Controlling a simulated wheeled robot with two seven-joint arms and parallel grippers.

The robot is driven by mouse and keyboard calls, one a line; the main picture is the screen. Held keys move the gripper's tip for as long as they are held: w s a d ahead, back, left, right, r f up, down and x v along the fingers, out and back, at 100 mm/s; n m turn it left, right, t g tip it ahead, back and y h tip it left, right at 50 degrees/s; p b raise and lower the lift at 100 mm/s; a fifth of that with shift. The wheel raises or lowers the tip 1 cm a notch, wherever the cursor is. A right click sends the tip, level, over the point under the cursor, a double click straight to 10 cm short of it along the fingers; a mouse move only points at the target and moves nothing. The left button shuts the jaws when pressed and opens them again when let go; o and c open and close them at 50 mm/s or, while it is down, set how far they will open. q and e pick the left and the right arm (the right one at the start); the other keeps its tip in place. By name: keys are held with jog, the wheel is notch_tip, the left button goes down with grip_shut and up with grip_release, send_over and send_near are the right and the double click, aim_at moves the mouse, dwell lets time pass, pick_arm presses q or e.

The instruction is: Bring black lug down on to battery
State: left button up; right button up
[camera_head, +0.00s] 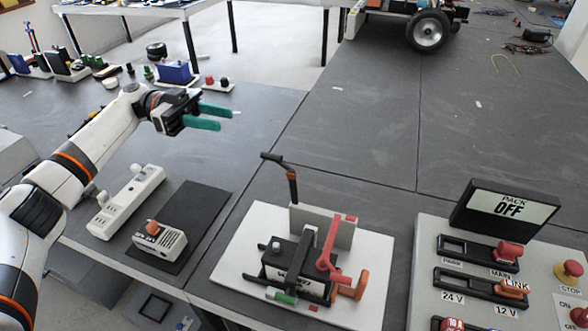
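The black battery (276,262) sits on a white board (235,262) at the lower middle of the head view, with a black strap over it. A round grey post (276,247) shows on its left part. The black lug (270,157) tops an upright black lead with an orange-brown band, standing behind the battery and clear of it. A red lead (330,242) bends down on to the battery's right side. My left gripper (224,119) has teal fingers, apart and empty, above the bench left of and behind the lug. My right gripper is out of view.
A panel (425,262) with switches and a "PACK OFF" display (506,208) stands at the right. A white device with an orange knob (160,243) sits on a dark mat at the left, beside a white strip (126,200). The bench behind the battery is clear.

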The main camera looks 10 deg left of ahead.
pick_arm(q)
jog(key=b, duration=0.4)
send_near(262, 155)
jog(key=shift+b, duration=0.65)
jog(key=d, duration=0.4)
jog(key=s+d+p, duration=0.1)
jog(key=d, duration=0.3)
jog(key=d+p, duration=0.1)
jog(key=d, duration=0.2)
jog(key=shift+s+d+f, duration=0.3)
jog(key=shift+d, duration=0.1)
grip_shut()
